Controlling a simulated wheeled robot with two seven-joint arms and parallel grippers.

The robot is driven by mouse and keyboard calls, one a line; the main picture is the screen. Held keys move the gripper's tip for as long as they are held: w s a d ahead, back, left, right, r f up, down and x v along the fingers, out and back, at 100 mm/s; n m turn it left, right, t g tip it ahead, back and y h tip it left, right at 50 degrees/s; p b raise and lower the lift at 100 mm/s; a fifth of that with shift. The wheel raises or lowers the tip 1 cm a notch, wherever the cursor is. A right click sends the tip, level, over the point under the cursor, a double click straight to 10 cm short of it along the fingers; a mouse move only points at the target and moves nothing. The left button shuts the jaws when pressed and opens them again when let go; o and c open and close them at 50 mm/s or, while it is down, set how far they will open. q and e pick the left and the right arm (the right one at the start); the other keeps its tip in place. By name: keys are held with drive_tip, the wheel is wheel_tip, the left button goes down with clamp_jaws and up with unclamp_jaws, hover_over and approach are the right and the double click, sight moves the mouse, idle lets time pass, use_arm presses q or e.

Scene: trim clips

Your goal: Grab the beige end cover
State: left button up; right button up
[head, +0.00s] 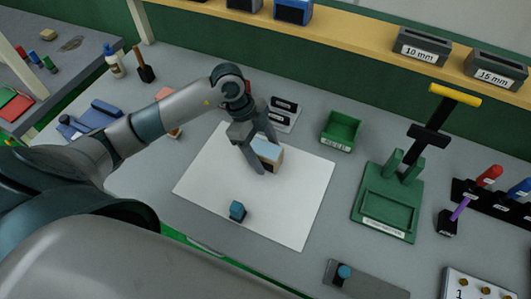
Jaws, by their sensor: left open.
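A small block (267,149) with a light blue top and a beige-brown end face stands on the white sheet (215,180). The beige end (278,162) on its right is the only beige part I see there; whether it is a separate end cover I cannot tell. My left gripper (263,155) is open and pointed down at this block, with one finger in front of it and the other behind. The fingers hide part of the block, and I cannot tell whether they touch it. My right gripper is not in view.
A green bin (341,131) and a green press (388,200) with a yellow handle stand to the right. Grey slotted blocks (422,46) line the back shelf.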

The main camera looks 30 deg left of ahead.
use_arm(q)
drive_tip(key=c, duration=1.2)
drive_tip(key=shift+r, duration=0.1)
drive_tip(key=shift+r+b, duration=0.35)
drive_tip(key=shift+r, duration=0.15)
drive_tip(key=r, duration=0.1)
drive_tip(key=d+r+b, duration=0.1)
drive_tip(key=r, duration=0.1)
drive_tip(key=shift+w+d+r, duration=0.1)
drive_tip(key=shift+r, duration=0.1)
drive_tip(key=shift+w+d+r+b, duration=0.1)
drive_tip(key=shift+d+r+b, duration=0.4)
drive_tip(key=shift+d+r, duration=0.95)
drive_tip(key=shift+s+d+r+b, duration=0.1)
drive_tip(key=shift+d+r+b, duration=0.55)
drive_tip(key=shift+d, duration=1.45)
drive_tip(key=shift+w+d+r+b, duration=0.1)
drive_tip(key=shift+d+r+b, duration=0.3)
drive_tip(key=shift+d+r, duration=1.05)
drive_tip(key=shift+d+f, duration=0.25)
drive_tip(key=shift+f, duration=0.05)
